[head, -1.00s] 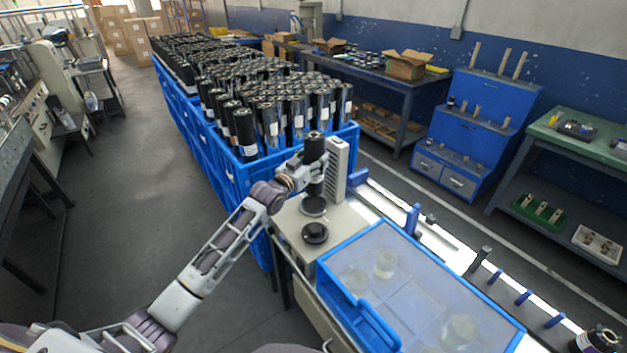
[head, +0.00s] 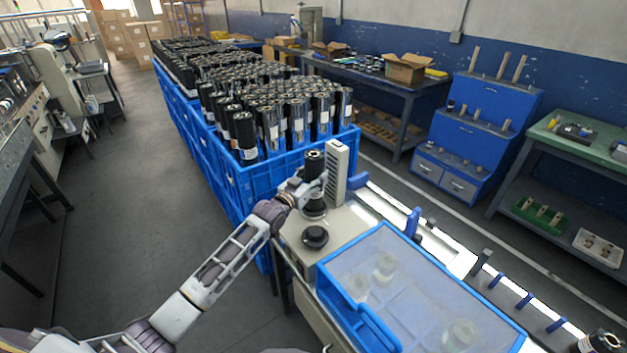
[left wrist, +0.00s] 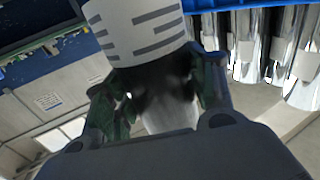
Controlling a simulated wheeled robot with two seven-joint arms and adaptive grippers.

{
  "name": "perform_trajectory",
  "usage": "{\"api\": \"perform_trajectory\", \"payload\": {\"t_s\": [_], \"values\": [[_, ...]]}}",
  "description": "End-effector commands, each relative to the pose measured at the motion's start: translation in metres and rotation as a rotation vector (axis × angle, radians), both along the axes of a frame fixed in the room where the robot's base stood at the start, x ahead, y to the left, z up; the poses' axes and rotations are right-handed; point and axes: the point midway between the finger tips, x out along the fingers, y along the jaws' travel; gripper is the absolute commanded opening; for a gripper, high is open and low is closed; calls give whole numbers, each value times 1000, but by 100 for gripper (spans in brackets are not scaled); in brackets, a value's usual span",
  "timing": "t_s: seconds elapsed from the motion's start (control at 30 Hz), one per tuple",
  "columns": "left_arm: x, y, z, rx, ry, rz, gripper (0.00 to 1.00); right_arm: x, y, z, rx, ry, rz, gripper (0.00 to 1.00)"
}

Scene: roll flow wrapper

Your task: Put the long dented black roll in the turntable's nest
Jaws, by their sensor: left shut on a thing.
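My left gripper (head: 311,190) is shut on a black roll (head: 314,164), which stands upright with its hollow top end showing. No dent can be made out. My right gripper is not in view.
A pale slotted tower (head: 337,172) stands close behind the roll. A blue-framed clear cover (head: 420,290) lies to the right. Blue crates (head: 245,185) full of black and silver rolls stand behind.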

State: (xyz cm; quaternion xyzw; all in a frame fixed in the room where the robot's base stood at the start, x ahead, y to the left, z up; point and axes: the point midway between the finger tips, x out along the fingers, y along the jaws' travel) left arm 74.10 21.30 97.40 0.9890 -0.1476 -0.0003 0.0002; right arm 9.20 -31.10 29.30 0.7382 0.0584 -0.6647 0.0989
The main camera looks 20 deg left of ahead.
Motion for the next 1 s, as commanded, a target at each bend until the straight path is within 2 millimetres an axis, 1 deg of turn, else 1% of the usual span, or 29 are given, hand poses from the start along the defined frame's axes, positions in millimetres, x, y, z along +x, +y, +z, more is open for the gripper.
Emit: {"api": "perform_trajectory", "payload": {"t_s": [0.13, 0.33, 0.63, 0.67, 0.8, 1.0], "values": [[0, 0, -8, -1, -6, 0, 4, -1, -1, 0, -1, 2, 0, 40], [0, 0, -9, -1, -7, 0, 4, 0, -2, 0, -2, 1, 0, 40], [0, 0, -12, -1, -7, 0, 4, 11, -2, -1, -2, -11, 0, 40], [0, 0, -15, 0, 0, 1, 60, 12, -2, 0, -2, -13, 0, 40], [0, 0, -15, 0, 0, 1, 77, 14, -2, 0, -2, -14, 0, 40], [0, 0, -15, 0, 0, 1, 77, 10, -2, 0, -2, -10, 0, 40]]}}
